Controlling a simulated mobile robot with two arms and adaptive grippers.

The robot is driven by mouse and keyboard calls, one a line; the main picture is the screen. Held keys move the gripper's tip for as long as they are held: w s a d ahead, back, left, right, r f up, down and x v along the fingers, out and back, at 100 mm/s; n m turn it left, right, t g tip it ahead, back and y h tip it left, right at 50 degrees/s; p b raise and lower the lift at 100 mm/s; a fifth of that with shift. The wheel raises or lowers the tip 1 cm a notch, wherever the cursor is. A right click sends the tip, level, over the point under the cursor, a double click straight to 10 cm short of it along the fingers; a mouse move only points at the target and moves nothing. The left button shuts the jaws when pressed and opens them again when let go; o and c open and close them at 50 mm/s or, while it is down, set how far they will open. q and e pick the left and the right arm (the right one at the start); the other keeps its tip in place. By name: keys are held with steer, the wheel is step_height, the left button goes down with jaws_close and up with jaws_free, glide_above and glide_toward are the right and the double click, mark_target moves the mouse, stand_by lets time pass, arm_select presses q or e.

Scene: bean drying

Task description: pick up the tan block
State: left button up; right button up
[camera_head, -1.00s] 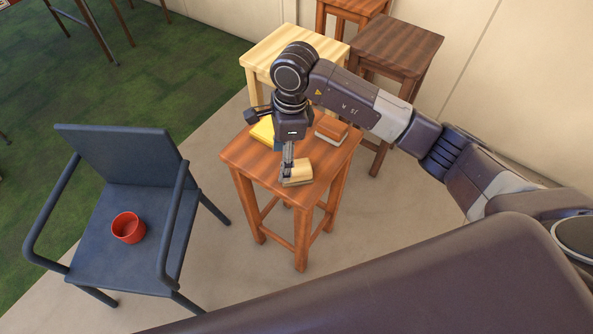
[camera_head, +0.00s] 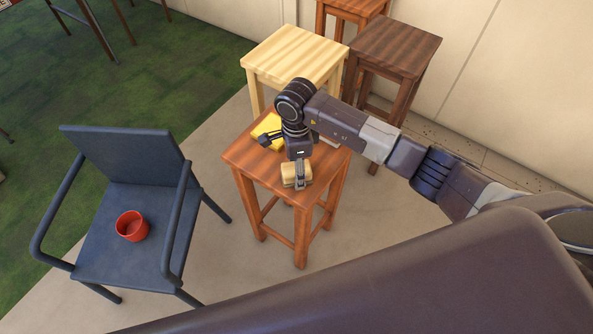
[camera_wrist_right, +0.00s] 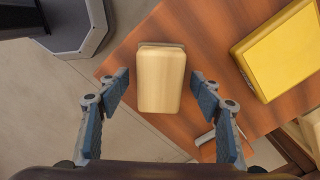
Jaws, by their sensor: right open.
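The tan block (camera_head: 290,178) sits near the front edge of the red-brown stool (camera_head: 250,165). In the right wrist view the tan block (camera_wrist_right: 160,78) lies between the two fingers of my right gripper (camera_wrist_right: 161,82), with a visible gap on each side. My right gripper (camera_head: 301,176) points down at the block in the head view, open, and its finger covers part of the block. My left gripper is not in view.
A yellow block (camera_head: 268,126) lies on the same stool behind my wrist; it also shows in the right wrist view (camera_wrist_right: 282,50). A pale stool (camera_head: 290,55) and a dark stool (camera_head: 395,48) stand behind. A blue chair (camera_head: 118,160) with a red cup (camera_head: 132,226) is at left.

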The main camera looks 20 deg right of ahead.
steer(key=shift+c, duration=0.5)
steer(key=c, duration=1.3)
steer(key=shift+r, duration=0.1)
step_height(320, 180, up, 20)
steer(key=b, duration=0.3)
steer(key=shift+b, duration=0.4)
